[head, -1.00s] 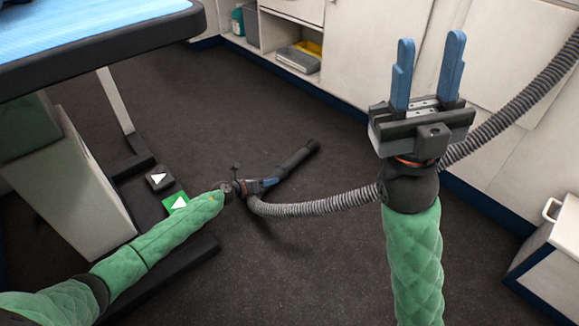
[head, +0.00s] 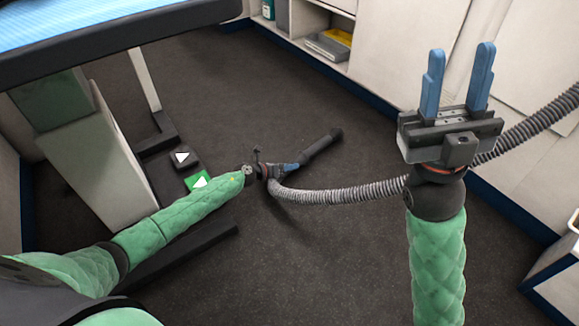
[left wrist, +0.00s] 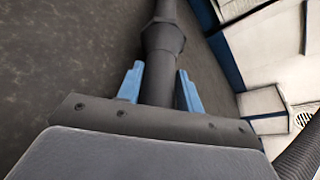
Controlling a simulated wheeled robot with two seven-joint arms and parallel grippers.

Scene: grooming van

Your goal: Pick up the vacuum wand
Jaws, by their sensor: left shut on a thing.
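The vacuum wand (head: 321,147) is a dark tube low over the dark floor in the middle of the head view, joined to a grey ribbed hose (head: 340,193). My left gripper (head: 287,167) is at the wand's near end, shut on it. In the left wrist view the wand (left wrist: 161,50) runs away between the two blue fingers of that gripper (left wrist: 160,88). Whether the wand touches the floor I cannot tell. My right gripper (head: 457,85) is raised at the right, fingers up, wide apart and empty.
A blue-topped table (head: 90,25) stands at upper left, with its pale column and dark foot bars below. Two pedals, black (head: 184,159) and green (head: 198,181), lie beside it. White cabinets (head: 395,65) line the back. The hose passes behind my right arm. Floor (head: 330,265) in front is clear.

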